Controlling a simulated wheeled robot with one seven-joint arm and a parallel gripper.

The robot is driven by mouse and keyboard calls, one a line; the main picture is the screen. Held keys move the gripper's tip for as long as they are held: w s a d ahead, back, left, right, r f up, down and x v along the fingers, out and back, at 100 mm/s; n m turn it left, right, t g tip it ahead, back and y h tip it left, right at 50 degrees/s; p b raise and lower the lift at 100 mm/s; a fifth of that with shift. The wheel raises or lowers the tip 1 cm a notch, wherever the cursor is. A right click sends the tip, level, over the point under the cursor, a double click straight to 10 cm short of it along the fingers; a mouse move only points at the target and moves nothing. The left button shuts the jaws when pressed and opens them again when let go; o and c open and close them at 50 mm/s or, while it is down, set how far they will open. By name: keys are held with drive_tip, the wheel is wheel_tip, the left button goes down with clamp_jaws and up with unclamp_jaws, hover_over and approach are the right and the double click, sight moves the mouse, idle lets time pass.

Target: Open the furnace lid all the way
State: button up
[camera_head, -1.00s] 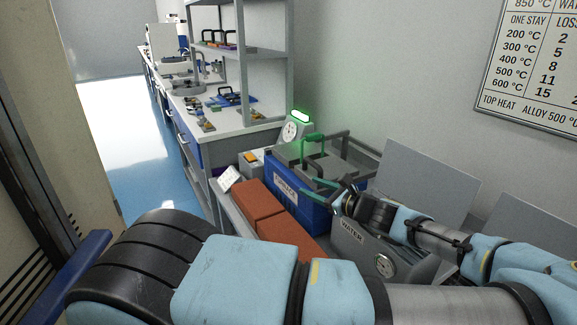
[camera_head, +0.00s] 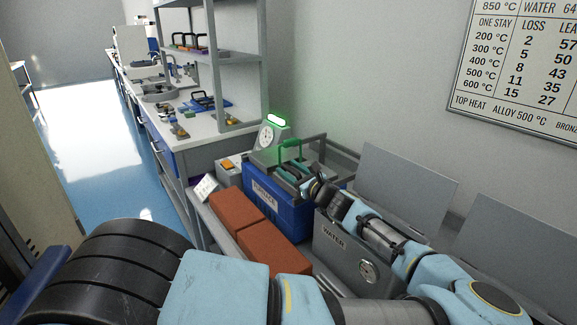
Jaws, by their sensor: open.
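The furnace (camera_head: 262,197) is a blue box with a white label, standing beyond the grey water tank. Its grey lid looks closed, but my gripper hides much of the top. I cannot tell whether the fingers touch the lid. Nothing shows between them.
The grey water tank (camera_head: 326,240) with a dial stands right of the furnace, under my arm. Orange-brown bricks (camera_head: 272,247) lie in front. Grey panels (camera_head: 405,187) stand upright at right. A workbench with shelves (camera_head: 205,125) stands behind left. Blue floor is clear at left.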

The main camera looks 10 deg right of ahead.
drive_tip(key=shift+w+a, duration=0.15)
drive_tip(key=shift+w, duration=0.2)
drive_tip(key=shift+c, duration=0.2)
clamp_jaws()
idle(1.0)
